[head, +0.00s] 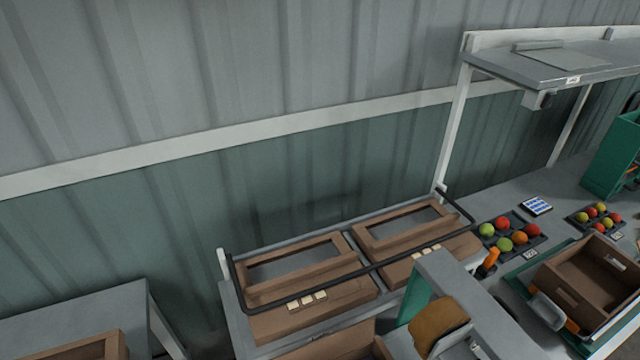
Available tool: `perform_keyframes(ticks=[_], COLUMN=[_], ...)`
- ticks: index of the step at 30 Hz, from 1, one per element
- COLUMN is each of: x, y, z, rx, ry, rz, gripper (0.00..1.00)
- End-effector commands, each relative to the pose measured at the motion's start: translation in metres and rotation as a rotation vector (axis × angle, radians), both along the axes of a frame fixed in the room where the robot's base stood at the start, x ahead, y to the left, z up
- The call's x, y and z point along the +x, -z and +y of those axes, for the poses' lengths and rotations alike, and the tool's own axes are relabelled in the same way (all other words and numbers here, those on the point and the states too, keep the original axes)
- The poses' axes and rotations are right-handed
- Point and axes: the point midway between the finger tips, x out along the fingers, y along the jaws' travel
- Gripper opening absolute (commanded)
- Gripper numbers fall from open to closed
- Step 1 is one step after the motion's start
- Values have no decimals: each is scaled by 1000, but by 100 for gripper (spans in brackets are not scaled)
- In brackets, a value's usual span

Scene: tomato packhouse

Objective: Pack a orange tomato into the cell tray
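An orange tomato (519,238) sits among green and red tomatoes in a dark tray (541,241) on the grey bench at the right. A second dark tray (571,219) farther right also holds several red and yellow-green tomatoes. I cannot tell which of these, if either, is the cell tray. My gripper is not in view.
An open brown box (570,296) stands on the bench at the lower right. A raised shelf (560,62) overhangs the bench. Brown cartons (312,312) sit behind a dark rail. A green crate (612,155) stands far right.

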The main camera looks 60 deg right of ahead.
Motion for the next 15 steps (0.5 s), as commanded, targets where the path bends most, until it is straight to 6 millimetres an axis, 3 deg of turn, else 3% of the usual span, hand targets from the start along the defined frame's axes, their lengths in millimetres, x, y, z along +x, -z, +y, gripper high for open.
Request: perform_keyframes(ticks=[9, 10, 15], x=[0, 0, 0], y=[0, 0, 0], z=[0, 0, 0], rx=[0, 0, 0], ry=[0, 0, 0], rz=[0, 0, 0], gripper=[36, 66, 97])
